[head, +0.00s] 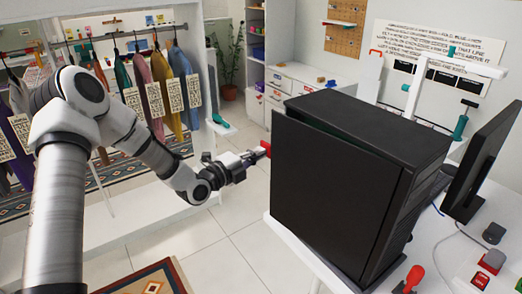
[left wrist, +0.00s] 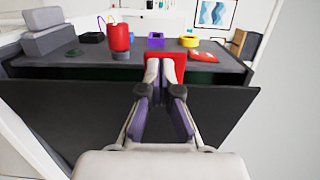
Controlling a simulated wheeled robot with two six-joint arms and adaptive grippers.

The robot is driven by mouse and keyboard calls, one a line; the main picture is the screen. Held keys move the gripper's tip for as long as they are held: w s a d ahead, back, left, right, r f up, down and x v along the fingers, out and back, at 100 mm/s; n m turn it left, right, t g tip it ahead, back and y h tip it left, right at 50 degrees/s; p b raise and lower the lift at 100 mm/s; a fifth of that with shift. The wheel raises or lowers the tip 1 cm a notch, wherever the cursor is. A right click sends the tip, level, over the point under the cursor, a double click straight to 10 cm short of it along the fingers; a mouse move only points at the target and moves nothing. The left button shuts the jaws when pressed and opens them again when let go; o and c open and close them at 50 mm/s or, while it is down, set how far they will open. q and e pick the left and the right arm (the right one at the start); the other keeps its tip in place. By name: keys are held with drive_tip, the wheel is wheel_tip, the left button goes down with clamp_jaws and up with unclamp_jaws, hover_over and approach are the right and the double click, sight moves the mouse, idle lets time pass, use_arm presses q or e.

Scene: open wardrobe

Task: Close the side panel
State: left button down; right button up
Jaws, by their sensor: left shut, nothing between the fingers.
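The black computer case (head: 385,122) stands on a white desk. Its side panel (head: 335,195) is the large dark face toward me, set slightly off the case with a narrow gap along the top edge. In the left wrist view the panel (left wrist: 60,115) spans the picture behind my fingers, with a dark green strip above its edge. My left gripper (head: 257,153) is shut and empty at the panel's left edge; it also shows in the left wrist view (left wrist: 163,72). A red piece (head: 266,148) shows at its fingertips. I cannot tell whether they touch the panel. My right gripper is out of view.
A monitor (head: 482,160) stands right of the case, and a red-handled item (head: 413,277) lies near the case's front corner. An open wardrobe with hanging clothes (head: 150,85) is at the left. Tiled floor lies between wardrobe and desk.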

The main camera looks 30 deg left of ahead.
sight(270, 146)
use_arm(q)
drive_tip(key=b+x, duration=0.5)
drive_tip(key=shift+r, duration=0.2)
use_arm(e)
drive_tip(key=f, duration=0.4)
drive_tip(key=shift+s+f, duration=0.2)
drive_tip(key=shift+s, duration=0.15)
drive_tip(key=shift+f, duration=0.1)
